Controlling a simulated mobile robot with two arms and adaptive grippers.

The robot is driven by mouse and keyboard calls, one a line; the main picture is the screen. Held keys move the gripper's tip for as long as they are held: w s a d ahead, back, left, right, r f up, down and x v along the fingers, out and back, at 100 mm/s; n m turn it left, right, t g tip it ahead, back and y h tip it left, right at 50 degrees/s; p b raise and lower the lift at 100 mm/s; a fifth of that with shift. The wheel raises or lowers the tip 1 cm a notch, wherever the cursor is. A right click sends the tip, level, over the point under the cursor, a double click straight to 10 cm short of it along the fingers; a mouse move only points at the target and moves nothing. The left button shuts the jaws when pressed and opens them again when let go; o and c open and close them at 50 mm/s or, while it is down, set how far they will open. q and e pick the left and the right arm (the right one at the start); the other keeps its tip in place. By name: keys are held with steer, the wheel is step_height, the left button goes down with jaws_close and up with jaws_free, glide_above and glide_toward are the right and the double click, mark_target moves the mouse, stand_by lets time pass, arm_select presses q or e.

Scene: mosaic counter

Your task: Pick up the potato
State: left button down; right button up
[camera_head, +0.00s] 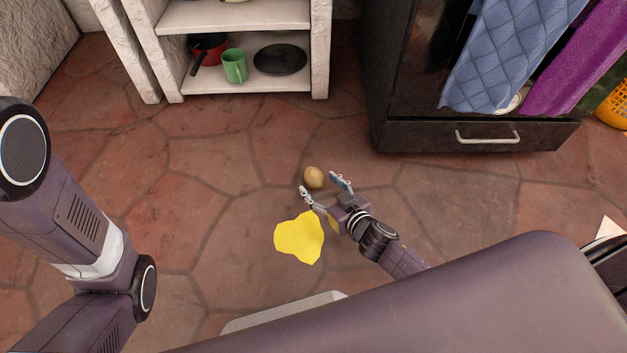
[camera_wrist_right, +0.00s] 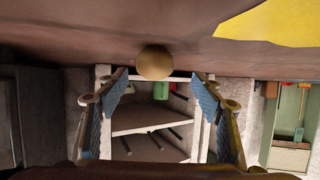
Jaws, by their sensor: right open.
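The potato (camera_head: 314,177) is a small tan-brown round thing on the stone-tiled floor in the head view. My right gripper (camera_head: 323,185) is open, with its fingertips close to the potato, one to each side of its near end. In the right wrist view the potato (camera_wrist_right: 155,63) shows ahead, between and beyond the two blue-padded fingers of the right gripper (camera_wrist_right: 158,90). Nothing is held between these fingers. My left arm is at the left of the head view, but its gripper is out of view.
A flat yellow piece (camera_head: 299,238) lies on the floor just left of the right gripper. A white shelf (camera_head: 245,107) holds a green mug (camera_head: 234,66), a red pot and a dark pan. A black oven cabinet (camera_head: 420,135) stands at the right.

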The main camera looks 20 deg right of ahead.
mark_target(319, 181)
steer(key=b+x, duration=0.2)
steer(key=x, duration=0.1)
steer(key=b+x, duration=0.1)
steer(key=x, duration=0.1)
steer(key=shift+d+f, duration=0.3)
steer(key=shift+d, duration=0.1)
steer(key=shift+w+a, duration=0.1)
steer(key=shift+w, duration=0.15)
steer(key=c, duration=1.3)
steer(key=shift+r, duration=0.15)
steer(key=shift+c, duration=0.2)
